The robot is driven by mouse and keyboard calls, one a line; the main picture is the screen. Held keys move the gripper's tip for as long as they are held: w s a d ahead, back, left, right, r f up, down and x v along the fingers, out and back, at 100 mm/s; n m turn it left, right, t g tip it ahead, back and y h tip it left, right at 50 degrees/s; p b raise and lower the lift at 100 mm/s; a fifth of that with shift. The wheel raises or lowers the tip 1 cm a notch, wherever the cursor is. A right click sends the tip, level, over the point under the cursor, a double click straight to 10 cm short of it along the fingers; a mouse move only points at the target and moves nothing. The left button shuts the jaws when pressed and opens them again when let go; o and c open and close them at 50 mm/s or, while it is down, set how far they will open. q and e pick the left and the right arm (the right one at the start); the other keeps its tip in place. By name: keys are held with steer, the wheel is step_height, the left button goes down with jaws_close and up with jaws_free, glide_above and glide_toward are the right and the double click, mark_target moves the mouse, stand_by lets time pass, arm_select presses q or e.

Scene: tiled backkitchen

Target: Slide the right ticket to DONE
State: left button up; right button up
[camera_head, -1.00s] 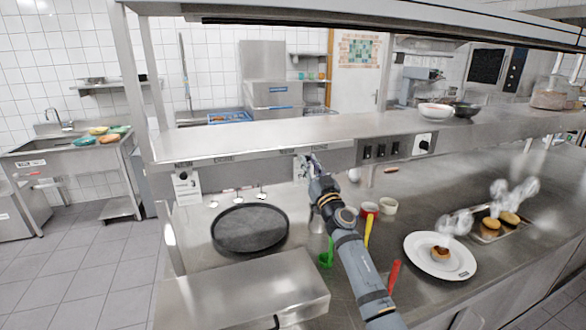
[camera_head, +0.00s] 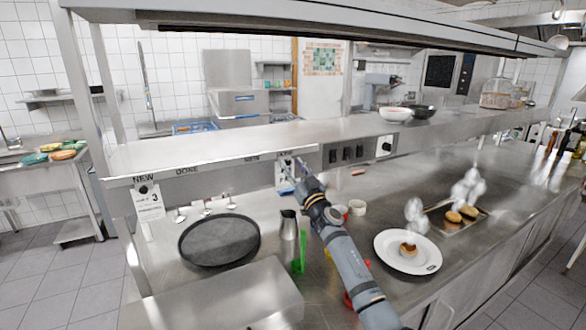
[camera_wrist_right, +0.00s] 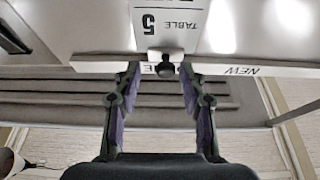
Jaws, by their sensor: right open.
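The right ticket (camera_head: 285,165) hangs on the steel shelf's front rail, partly hidden by my gripper in the head view. In the wrist view this ticket (camera_wrist_right: 172,24) appears upside down and reads TABLE 5. Its black knob (camera_wrist_right: 167,68) lies between my right fingertips. My right gripper (camera_head: 293,173) is open, with a finger on each side of the knob in the wrist view (camera_wrist_right: 160,74). A NEW label (camera_wrist_right: 242,71) shows beside the ticket; the label behind the knob is mostly covered, with an E visible. The left ticket (camera_head: 149,203), numbered 3, hangs below another NEW label. My left gripper is out of view.
A DONE label (camera_head: 187,171) is on the rail's left part. Switches (camera_head: 346,153) sit right of the right ticket. Below are a black round pan (camera_head: 219,241), a metal jug (camera_head: 289,226), a white plate (camera_head: 388,258) and a tray (camera_head: 432,217) of steaming food.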

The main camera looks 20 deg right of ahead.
steer(key=shift+s+a+f, duration=0.1)
steer(key=shift+s, duration=0.15)
steer(key=s+f, duration=0.1)
steer(key=s, duration=1.5)
steer(key=shift+d+f, duration=0.3)
steer(key=shift+f, duration=0.05)
steer(key=shift+s+d, duration=0.1)
